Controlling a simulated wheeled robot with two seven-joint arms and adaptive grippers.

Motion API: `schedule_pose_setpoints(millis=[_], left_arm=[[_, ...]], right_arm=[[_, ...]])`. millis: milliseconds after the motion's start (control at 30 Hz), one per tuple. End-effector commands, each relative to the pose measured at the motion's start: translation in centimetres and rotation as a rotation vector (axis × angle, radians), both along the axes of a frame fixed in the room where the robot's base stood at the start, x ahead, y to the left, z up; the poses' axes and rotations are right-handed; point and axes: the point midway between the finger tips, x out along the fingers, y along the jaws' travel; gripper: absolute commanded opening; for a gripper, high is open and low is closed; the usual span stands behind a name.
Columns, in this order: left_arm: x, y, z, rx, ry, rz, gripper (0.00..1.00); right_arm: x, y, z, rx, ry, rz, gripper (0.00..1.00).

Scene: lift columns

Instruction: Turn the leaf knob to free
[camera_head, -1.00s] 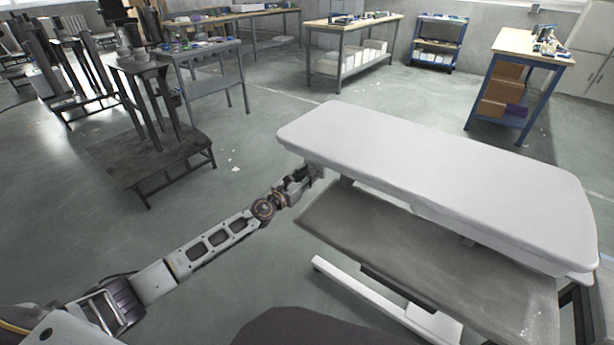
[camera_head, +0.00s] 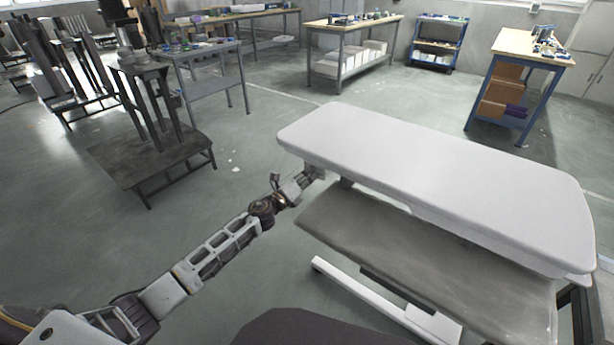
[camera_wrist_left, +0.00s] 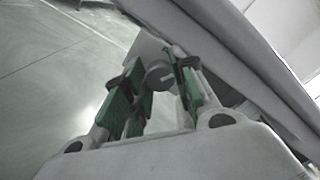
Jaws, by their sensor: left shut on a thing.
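The leaf knob (camera_wrist_left: 158,74) is a small round grey knob with a pale mark on its face, in the left wrist view. It sits on a light plate under the edge of the padded white top (camera_head: 440,180). My left gripper (camera_wrist_left: 154,84) has green-padded fingers on both sides of the knob and is shut on it. In the head view my left gripper (camera_head: 312,175) reaches under the left corner of the white top, where the knob is hidden. My right gripper is not in view.
A grey lower shelf (camera_head: 420,245) lies beneath the white top, close to my left forearm. A dark stand on a low platform (camera_head: 150,160) is at the left. Workbenches (camera_head: 350,50) stand at the back. The floor between is mostly clear.

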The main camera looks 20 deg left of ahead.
Motion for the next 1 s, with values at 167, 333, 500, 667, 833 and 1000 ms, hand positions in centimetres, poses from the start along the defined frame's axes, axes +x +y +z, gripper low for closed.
schedule_pose_setpoints(millis=[167, 333, 500, 667, 833, 1000], left_arm=[[0.0, 0.1, 0.1, -0.159, 0.059, 0.002, 0.03], [0.0, 0.1, 0.1, -0.292, 0.107, 0.003, 0.03], [0.0, 0.2, 0.1, -0.381, 0.139, 0.003, 0.03], [0.1, 0.2, 0.1, -0.439, 0.159, 0.004, 0.03], [0.1, 0.2, 0.0, -0.47, 0.171, 0.004, 0.03], [0.1, 0.2, 0.0, -0.48, 0.174, 0.004, 0.03]], right_arm=[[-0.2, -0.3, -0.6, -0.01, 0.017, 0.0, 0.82], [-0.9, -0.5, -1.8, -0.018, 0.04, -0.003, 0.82], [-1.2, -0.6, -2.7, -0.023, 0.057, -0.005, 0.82], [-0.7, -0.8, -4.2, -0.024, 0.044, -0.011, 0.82], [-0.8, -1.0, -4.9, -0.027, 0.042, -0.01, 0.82], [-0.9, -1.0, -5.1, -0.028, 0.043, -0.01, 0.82]])
